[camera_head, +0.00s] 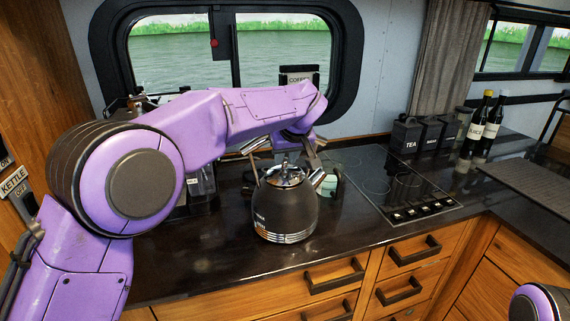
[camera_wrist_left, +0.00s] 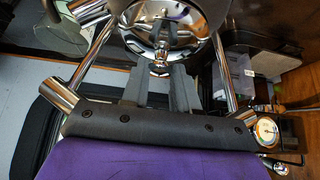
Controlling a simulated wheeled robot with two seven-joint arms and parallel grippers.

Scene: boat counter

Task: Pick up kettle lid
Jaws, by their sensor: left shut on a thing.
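The dark kettle (camera_head: 285,215) stands on the black counter near its front edge. Its shiny chrome lid (camera_head: 285,178) is at the kettle's top; I cannot tell whether a gap lies beneath it. My left gripper (camera_head: 290,165) reaches over the kettle from behind and is shut on the lid, apparently by its knob. In the left wrist view the round chrome lid (camera_wrist_left: 165,30) fills the top middle, right at the grey fingertips (camera_wrist_left: 160,75) of this gripper. The fingers partly hide the knob. My right gripper is out of view.
A black stove (camera_head: 390,180) is set into the counter right of the kettle. A pale green mug (camera_head: 328,184) stands close behind the kettle. Dark canisters (camera_head: 425,135) and bottles (camera_head: 482,125) stand at the back right. The counter front has free room.

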